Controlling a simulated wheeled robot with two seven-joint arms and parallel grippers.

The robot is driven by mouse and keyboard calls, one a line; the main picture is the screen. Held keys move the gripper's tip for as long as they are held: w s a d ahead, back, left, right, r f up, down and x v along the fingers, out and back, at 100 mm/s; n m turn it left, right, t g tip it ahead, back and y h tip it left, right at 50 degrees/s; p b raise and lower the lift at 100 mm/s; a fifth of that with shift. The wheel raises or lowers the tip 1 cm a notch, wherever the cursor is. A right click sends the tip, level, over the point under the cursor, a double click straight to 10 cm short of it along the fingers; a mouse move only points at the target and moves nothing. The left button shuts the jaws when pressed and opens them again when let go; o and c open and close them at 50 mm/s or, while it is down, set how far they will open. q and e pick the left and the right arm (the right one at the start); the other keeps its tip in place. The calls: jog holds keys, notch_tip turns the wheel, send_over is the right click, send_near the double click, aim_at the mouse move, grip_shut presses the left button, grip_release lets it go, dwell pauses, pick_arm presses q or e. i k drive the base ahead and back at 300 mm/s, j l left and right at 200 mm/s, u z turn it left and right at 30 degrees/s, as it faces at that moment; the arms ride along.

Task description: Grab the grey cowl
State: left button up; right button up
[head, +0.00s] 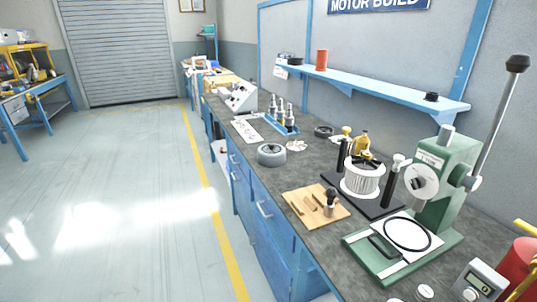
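A round grey part with a recessed top, which looks like the grey cowl (271,155), sits on the dark top of the blue workbench (318,165), near its front edge. Neither of my grippers is in view.
A small pale part (297,146) lies just right of the cowl. Behind it is a blue tray of bottles (280,120). Nearer are a wooden board with small tools (316,206), a white ribbed cylinder (363,177) and a green press (447,185). The floor at left is clear.

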aim_at(271, 152)
jog(key=i+j+z, duration=0.75)
jog(key=j+z, duration=0.15)
jog(key=j, duration=0.15)
jog(key=i+j+z, duration=0.3)
jog(key=j, duration=0.15)
jog(key=k, duration=0.1)
